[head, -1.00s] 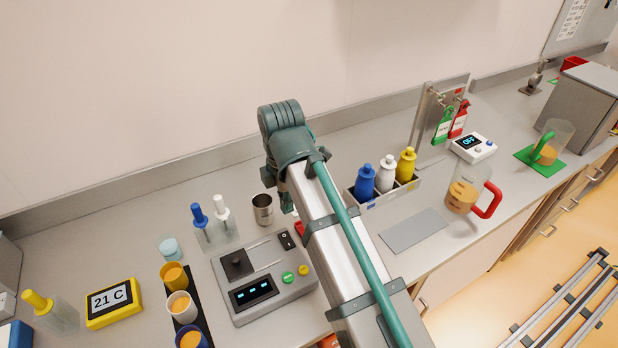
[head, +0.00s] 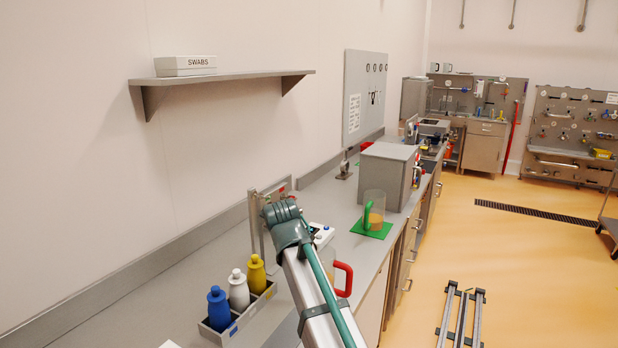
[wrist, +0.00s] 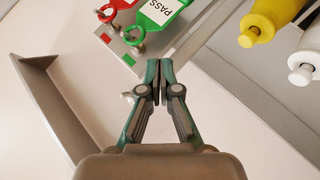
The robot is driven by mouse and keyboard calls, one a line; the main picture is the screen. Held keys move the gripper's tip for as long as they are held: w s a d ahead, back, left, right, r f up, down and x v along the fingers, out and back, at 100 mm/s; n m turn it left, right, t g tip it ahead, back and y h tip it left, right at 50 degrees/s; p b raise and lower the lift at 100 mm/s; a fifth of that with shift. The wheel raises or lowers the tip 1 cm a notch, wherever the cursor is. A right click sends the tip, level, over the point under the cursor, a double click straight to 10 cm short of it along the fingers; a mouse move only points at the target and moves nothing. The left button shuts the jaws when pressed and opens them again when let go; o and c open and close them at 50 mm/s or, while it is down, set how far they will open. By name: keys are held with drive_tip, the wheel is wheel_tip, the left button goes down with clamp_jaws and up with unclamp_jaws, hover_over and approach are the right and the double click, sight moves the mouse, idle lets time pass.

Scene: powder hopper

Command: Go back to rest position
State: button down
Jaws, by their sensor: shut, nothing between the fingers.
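My gripper (wrist: 159,72) shows in the wrist view with its two dark green fingers together and nothing between them. It is in the air near the tag stand (wrist: 185,45), apart from it as far as I can see. A green PASS tag (wrist: 160,10) and a red tag (wrist: 120,4) hang there by rings, just beyond the fingertips. In the head view my arm (head: 312,290) rises from the bottom over the bench's front side, and its wrist end hides the gripper.
Blue (head: 219,309), white (head: 238,289) and yellow (head: 257,274) bottles stand in a grey holder (head: 250,314) left of my arm. A red-handled jug (head: 344,279) is partly hidden behind the arm. A green-handled jug (head: 374,207) stands on a green mat (head: 372,230). A shelf (head: 225,78) juts from the wall.

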drive_tip(key=w+d+r+m+t+h, duration=0.1)
drive_tip(key=w+d+m+t+h, duration=0.3)
drive_tip(key=d, duration=0.8)
drive_tip(key=w+d+m+t+y, duration=0.15)
drive_tip(key=w+d, duration=0.45)
drive_tip(key=d, duration=0.7)
drive_tip(key=s+d+f+g+h+p, duration=0.1)
drive_tip(key=s+d+f+p, duration=0.15)
drive_tip(key=f, duration=0.85)
drive_tip(key=s+d+f+g+p, duration=0.1)
drive_tip(key=s+d+f+g, duration=0.2)
drive_tip(key=f, duration=0.9)
drive_tip(key=s+d+f+h+p, duration=0.15)
drive_tip(key=d+f, duration=0.25)
drive_tip(key=f, duration=0.7)
drive_tip(key=s+a+f+m+g, duration=0.3)
drive_tip(key=s+f+g, duration=0.7)
drive_tip(key=s+f, duration=1.85)
drive_tip(key=s+a+m+g, duration=0.1)
drive_tip(key=s+g, duration=0.2)
drive_tip(key=s, duration=0.8)
drive_tip(key=s+a+f+m+g+y+b, duration=0.1)
drive_tip(key=s+a+m+g, duration=0.1)
drive_tip(key=s, duration=1)
drive_tip(key=s+a+f+m+g+y, duration=0.1)
drive_tip(key=s+g, duration=0.4)
drive_tip(key=s, duration=0.7)
drive_tip(key=shift+a+m, duration=0.35)
drive_tip(key=shift+a, duration=0.2)
